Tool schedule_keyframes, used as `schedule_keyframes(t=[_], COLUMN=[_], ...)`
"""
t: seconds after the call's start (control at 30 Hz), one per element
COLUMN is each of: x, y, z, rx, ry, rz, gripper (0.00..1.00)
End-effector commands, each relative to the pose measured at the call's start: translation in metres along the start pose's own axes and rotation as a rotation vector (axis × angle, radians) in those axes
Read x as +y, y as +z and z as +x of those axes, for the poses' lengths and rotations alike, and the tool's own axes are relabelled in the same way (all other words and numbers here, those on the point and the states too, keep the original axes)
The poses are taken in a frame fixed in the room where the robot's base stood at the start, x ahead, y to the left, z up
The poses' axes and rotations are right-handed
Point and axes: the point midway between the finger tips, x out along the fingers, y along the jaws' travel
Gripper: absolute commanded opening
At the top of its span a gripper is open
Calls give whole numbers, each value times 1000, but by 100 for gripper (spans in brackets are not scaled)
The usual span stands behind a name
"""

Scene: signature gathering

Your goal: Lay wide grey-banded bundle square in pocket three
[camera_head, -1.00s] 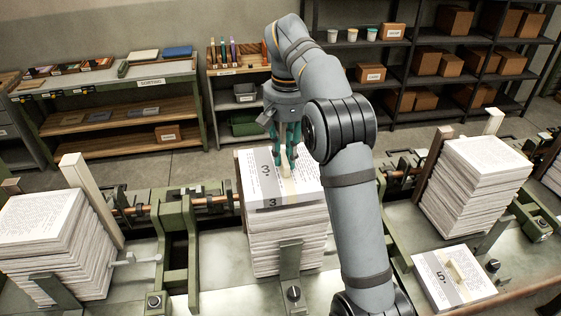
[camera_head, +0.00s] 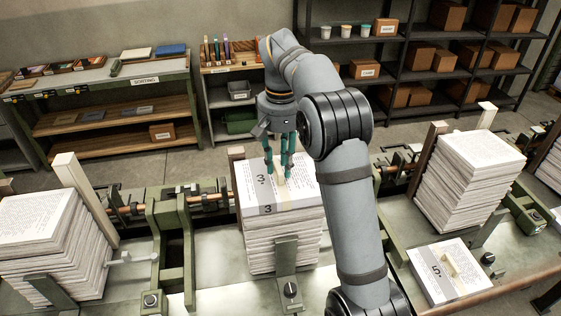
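A wide paper bundle with a grey band marked "3" (camera_head: 263,197) lies flat on top of the tall middle paper stack (camera_head: 283,240). Its edges look roughly in line with the stack. A small cream tab (camera_head: 283,183) stands up from its top. My gripper (camera_head: 279,175) points down just over the bundle, with its teal fingers around or beside the tab. A gap shows between the fingers, and they look open. Whether they touch the tab or the paper I cannot tell.
Paper stacks stand to the left (camera_head: 38,240) and right (camera_head: 470,180). A bundle marked "5" (camera_head: 437,285) lies on the bench at front right. A cream post (camera_head: 85,198) and green frame parts (camera_head: 172,235) stand left of the middle stack. Shelves line the back.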

Motion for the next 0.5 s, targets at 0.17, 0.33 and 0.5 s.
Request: schedule_keyframes(t=[0.17, 0.33, 0.5], x=[0, 0, 0], y=[0, 0, 0], z=[0, 0, -6], rx=[0, 0, 0], ry=[0, 0, 0], rz=[0, 0, 1], gripper=[38, 38, 38])
